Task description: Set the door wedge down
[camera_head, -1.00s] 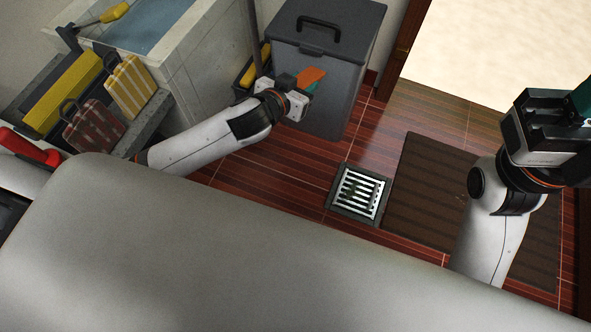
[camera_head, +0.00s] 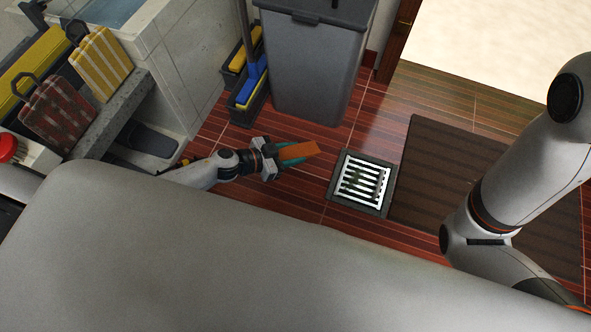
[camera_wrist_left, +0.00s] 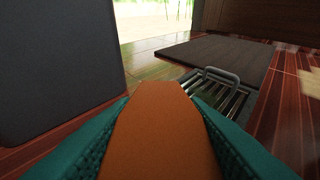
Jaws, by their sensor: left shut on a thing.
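The orange door wedge (camera_head: 298,151) is held in my left gripper (camera_head: 284,158), whose teal fingers close on both its sides. The wedge points right, over the red-brown floor between the grey bin and the floor drain; its exact height is hard to tell. In the left wrist view the wedge (camera_wrist_left: 160,125) fills the lower middle, between the teal fingers of the left gripper (camera_wrist_left: 160,140), with its narrower end facing away. My right arm shows at the right of the head view, but its gripper is out of the frame.
A grey bin (camera_head: 310,70) stands behind the left gripper, beside a dark caddy (camera_head: 243,100) with blue and yellow things. A metal drain grate (camera_head: 361,184) lies right of the wedge, then a dark mat (camera_head: 430,170). Bags (camera_head: 60,115) stand on a ledge at left. Floor around the wedge is clear.

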